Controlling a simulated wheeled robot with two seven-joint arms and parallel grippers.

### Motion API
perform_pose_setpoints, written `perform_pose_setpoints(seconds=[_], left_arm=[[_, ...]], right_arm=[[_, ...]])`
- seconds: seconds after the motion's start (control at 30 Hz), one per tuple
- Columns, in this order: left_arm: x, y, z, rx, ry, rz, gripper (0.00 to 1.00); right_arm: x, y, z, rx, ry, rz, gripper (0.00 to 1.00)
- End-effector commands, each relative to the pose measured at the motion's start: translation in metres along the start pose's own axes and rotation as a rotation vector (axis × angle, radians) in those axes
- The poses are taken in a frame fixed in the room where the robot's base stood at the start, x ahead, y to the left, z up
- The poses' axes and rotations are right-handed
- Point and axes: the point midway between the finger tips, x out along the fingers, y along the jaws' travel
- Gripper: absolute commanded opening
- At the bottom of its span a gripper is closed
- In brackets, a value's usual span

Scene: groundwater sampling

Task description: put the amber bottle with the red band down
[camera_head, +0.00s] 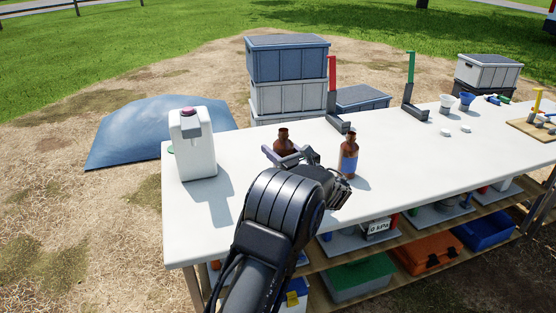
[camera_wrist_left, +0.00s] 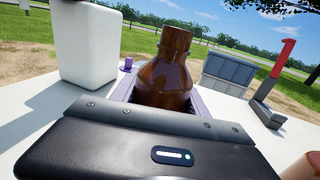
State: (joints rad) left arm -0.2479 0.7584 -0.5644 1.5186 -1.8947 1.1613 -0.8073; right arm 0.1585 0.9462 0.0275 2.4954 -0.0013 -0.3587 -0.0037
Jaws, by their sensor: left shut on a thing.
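An amber bottle (camera_head: 283,135) is between the fingers of my left gripper (camera_head: 287,156), which is shut on it over the white table (camera_head: 225,222). In the left wrist view the held bottle (camera_wrist_left: 165,75) shows its brown neck and shoulder between the purple-grey fingers. Its lower part and any red band are hidden by my gripper. I cannot tell whether its base touches the table. A second amber bottle (camera_head: 348,155) with a blue band stands upright on the table, just right of my left gripper. My right gripper is not in view.
A white jug (camera_head: 193,150) stands on the left of the table. A red-topped stand (camera_head: 332,85) and a green-topped stand (camera_head: 411,75) are at the back edge. Stacked crates (camera_head: 287,60) are behind. The table's front left is clear.

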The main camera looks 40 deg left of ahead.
Motion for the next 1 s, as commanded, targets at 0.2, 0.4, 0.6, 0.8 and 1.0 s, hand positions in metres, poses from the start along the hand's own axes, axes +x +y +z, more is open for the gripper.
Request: perform_pose_setpoints(seconds=[0.2, 0.4, 0.6, 0.8, 1.0], left_arm=[[0.0, 0.0, -0.028, 0.004, -0.002, 0.001, 0.0], [0.0, 0.0, -0.036, -0.001, -0.002, 0.0, 0.0], [0.0, 0.0, -0.037, 0.0, -0.002, 0.0, 0.0], [0.0, 0.0, -0.039, 0.001, 0.0, 0.0, 0.64], [0.0, 0.0, -0.038, 0.001, 0.0, 0.0, 0.74]], right_arm=[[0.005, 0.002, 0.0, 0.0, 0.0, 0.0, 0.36], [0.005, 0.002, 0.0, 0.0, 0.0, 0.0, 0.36], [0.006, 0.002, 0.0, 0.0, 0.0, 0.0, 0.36], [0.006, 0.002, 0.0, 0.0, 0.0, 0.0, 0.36], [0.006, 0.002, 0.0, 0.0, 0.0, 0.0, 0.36]])
